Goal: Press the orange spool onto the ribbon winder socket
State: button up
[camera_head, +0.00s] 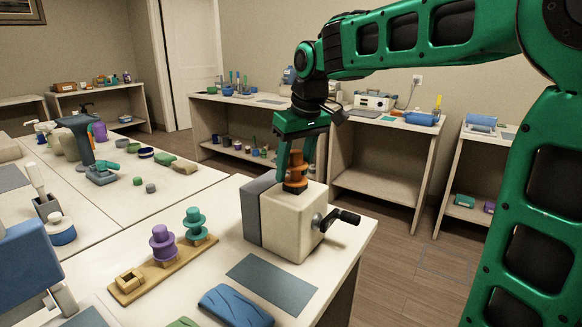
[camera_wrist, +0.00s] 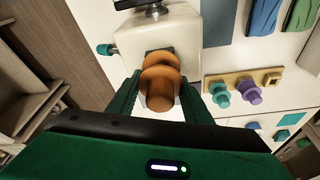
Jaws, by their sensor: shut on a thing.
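The orange spool (camera_head: 296,171) stands upright at the top of the cream ribbon winder (camera_head: 285,222), which has a black crank on its right side. My gripper (camera_head: 296,158) comes down from above with its fingers on both sides of the spool and is shut on it. In the wrist view the spool (camera_wrist: 160,85) lies between the green fingers, over the cream block of the winder (camera_wrist: 185,40). A dark piece shows on the winder beside the spool's base. The socket is mostly hidden by the spool, and I cannot tell whether the spool is fully seated.
A wooden rack (camera_head: 140,283) holds a purple spool (camera_head: 163,244) and a teal spool (camera_head: 195,226), with an empty square holder at its left end. A grey mat (camera_head: 271,284) and a blue cloth-like item (camera_head: 235,305) lie in front of the winder. The table edge is close on its right.

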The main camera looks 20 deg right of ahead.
aim_at(297, 152)
jog(key=shift+f, duration=0.1)
jog(key=o, duration=1.1)
jog(key=shift+o, duration=0.2)
jog(key=shift+r, duration=0.2)
jog(key=shift+v, duration=3.85)
